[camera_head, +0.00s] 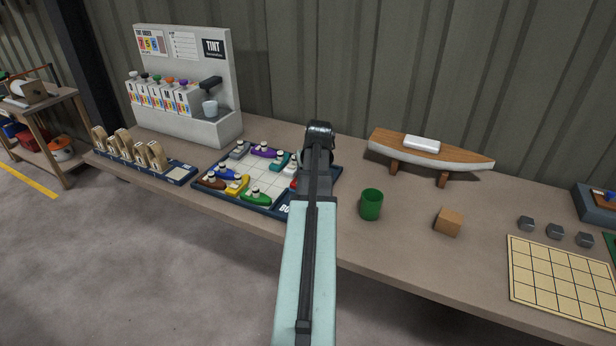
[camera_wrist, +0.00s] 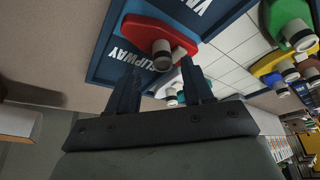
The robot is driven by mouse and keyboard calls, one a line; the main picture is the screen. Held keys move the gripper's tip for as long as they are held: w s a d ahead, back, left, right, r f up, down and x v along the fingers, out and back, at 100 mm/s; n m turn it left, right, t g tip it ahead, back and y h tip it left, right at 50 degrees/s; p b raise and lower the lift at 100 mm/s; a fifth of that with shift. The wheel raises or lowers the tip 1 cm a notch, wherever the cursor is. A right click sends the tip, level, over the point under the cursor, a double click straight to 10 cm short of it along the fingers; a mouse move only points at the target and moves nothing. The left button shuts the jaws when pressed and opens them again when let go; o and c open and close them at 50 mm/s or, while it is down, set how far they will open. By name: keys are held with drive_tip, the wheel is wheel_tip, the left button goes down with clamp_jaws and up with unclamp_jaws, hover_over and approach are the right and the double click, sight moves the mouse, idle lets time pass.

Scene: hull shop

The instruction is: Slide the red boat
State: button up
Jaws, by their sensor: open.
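The red boat (camera_wrist: 143,32) shows in the wrist view with a pale, dark-banded post (camera_wrist: 162,52) standing on it. It lies by the tray's dark blue border lettered "SLIPWAY". My gripper (camera_wrist: 161,68) is open, its two dark fingers apart, with the post between or just beyond the tips; contact cannot be told. In the head view only a sliver of the red boat (camera_head: 293,184) shows beside my arm, which hides the rest and my fingers. The blue-edged tray (camera_head: 262,206) has a white gridded floor.
Several other boats crowd the tray: green (camera_head: 256,198), yellow (camera_head: 237,185), blue (camera_head: 228,174), purple (camera_head: 264,152), teal (camera_head: 280,160), grey (camera_head: 240,150) and brown (camera_head: 210,181). A green cup (camera_head: 371,205), wooden block (camera_head: 449,222) and model hull (camera_head: 430,149) stand to the right.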

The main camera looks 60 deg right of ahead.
drive_tip(key=v, duration=1)
drive_tip(key=shift+r, duration=0.1)
idle(0.4)
